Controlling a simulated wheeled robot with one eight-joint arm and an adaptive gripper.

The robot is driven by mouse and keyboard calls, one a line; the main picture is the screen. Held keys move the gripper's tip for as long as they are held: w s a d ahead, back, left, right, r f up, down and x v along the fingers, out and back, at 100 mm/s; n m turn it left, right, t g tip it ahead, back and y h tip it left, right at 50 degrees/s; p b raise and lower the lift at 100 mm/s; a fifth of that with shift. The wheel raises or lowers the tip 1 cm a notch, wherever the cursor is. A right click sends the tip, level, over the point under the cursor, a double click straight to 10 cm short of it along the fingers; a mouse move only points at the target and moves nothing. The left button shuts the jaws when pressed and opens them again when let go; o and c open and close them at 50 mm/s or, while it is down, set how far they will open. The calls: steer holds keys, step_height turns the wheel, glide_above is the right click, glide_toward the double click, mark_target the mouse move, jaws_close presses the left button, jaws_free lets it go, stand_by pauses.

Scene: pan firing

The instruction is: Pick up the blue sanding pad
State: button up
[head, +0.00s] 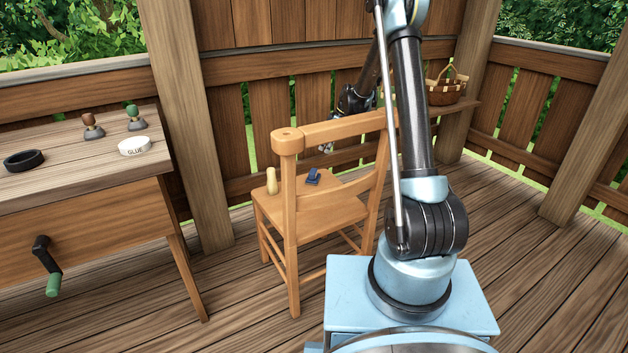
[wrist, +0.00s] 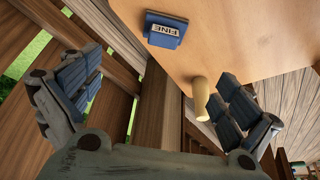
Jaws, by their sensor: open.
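The blue sanding pad (head: 313,176) lies on the seat of the wooden chair (head: 341,206) in the head view. In the wrist view the pad (wrist: 164,30) is near the top, with a white label reading FINE. My gripper (wrist: 160,68) is open and empty, its two fingers wide apart to the left and right. The pad is beyond the fingertips and not between them. In the head view my gripper (head: 327,148) is behind the chair's back and partly hidden by it.
A pale wooden peg (head: 271,180) stands on the seat left of the pad; it also shows in the wrist view (wrist: 201,98). The chair's backrest (head: 340,131) rises on the near side. A workbench (head: 75,172) stands left. A basket (head: 446,88) sits on a back shelf.

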mark_target(314, 171)
steer(key=x, duration=1.2)
steer(key=shift+d, duration=0.15)
steer(key=shift+x, duration=2.85)
steer(key=shift+s, duration=0.2)
steer(key=c, duration=1.3)
